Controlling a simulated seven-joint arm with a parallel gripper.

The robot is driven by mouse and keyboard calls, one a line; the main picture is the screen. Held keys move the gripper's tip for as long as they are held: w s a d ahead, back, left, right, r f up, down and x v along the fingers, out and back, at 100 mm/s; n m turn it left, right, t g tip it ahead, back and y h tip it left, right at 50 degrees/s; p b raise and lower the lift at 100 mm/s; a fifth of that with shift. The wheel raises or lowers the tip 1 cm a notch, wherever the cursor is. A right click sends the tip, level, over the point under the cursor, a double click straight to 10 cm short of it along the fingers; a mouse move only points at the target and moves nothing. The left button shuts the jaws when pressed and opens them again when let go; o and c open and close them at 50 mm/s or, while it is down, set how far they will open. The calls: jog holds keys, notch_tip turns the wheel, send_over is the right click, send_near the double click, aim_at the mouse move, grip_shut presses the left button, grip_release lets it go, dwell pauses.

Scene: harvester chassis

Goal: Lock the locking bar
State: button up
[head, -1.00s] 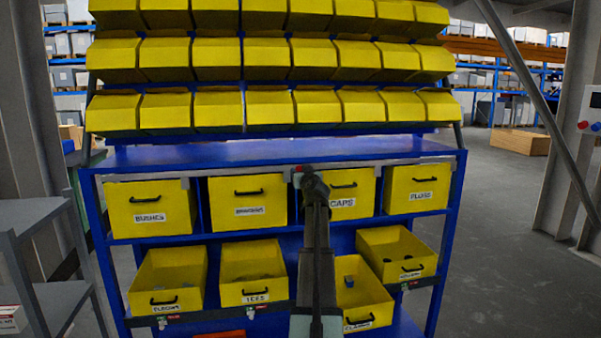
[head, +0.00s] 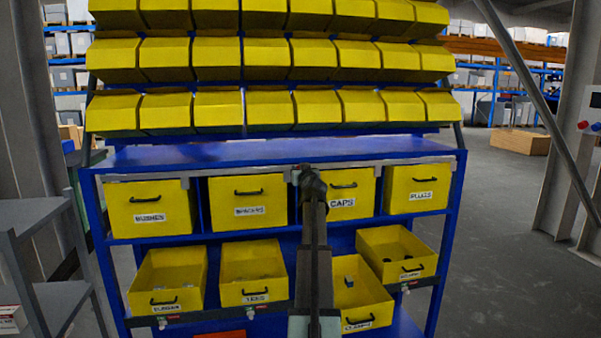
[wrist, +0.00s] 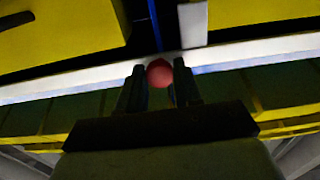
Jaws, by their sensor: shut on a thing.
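The locking bar (head: 240,170) is a thin pale grey strip running along the top edge of the upper row of yellow drawers, just under the blue shelf top. In the wrist view the bar (wrist: 70,85) crosses the picture as a whitish strip. A round red knob (wrist: 159,73) sits between my two dark fingers, in front of the bar. My gripper (wrist: 160,85) is shut on the knob. In the head view my gripper (head: 303,176) is at the middle of the bar, and my arm hides part of the bar and the knob.
Upper drawers, including bushes (head: 148,205), caps (head: 345,190) and plugs (head: 415,188), are closed. Lower drawers such as ties (head: 252,270) are pulled out and open-topped. Yellow bins (head: 265,108) stand above. A grey rack (head: 40,212) is at the left.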

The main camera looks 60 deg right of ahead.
grip_shut()
jog(key=shift+w+a, duration=0.9)
jog(key=shift+w, duration=0.05)
jog(key=o, duration=0.8)
grip_release()
jog(key=shift+a, duration=0.1)
jog(key=shift+o, duration=0.3)
jog(key=shift+s, duration=0.1)
